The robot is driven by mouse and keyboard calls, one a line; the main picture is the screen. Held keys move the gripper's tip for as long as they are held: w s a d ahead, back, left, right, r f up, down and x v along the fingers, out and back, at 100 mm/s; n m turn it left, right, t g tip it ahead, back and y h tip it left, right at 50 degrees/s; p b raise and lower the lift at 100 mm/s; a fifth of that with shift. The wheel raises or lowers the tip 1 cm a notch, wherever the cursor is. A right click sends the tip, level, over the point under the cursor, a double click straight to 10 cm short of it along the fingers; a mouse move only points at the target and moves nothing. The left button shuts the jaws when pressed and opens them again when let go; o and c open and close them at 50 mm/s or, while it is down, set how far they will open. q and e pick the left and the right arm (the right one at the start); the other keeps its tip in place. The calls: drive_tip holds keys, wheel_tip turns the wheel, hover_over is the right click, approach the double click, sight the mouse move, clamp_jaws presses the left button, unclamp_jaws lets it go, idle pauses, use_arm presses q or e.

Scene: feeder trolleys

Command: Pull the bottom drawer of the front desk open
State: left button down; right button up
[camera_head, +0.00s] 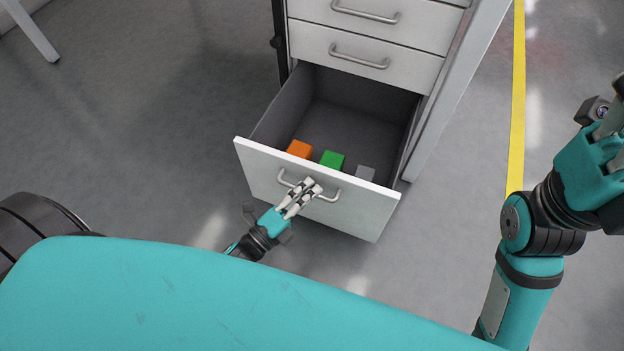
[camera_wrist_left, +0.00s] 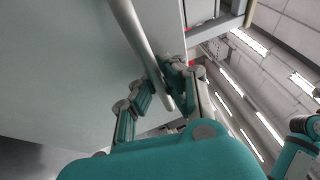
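The bottom drawer (camera_head: 255,160) of the white desk is pulled well out, and its dark grey inside shows. Its front carries a metal bar handle (camera_head: 329,197), which also crosses the left wrist view (camera_wrist_left: 133,28). My left gripper (camera_head: 305,190) is at the middle of this handle. Its fingers (camera_wrist_left: 158,92) lie on both sides of the bar and look closed around it; the exact contact is partly hidden. My right gripper (camera_head: 611,122) is raised at the right edge, away from the desk, and its fingertips are cut off or unclear.
Two drawers (camera_head: 360,55) above are shut. Grey floor lies free on both sides, with a yellow line (camera_head: 518,100) at right. A pale leg (camera_head: 32,30) stands upper left.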

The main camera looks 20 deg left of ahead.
use_arm(q)
drive_tip(key=shift+s+f, duration=0.2)
drive_tip(key=shift+s, duration=0.2)
drive_tip(key=c, duration=1.4)
unclamp_jaws()
drive_tip(key=shift+w+r, duration=0.1)
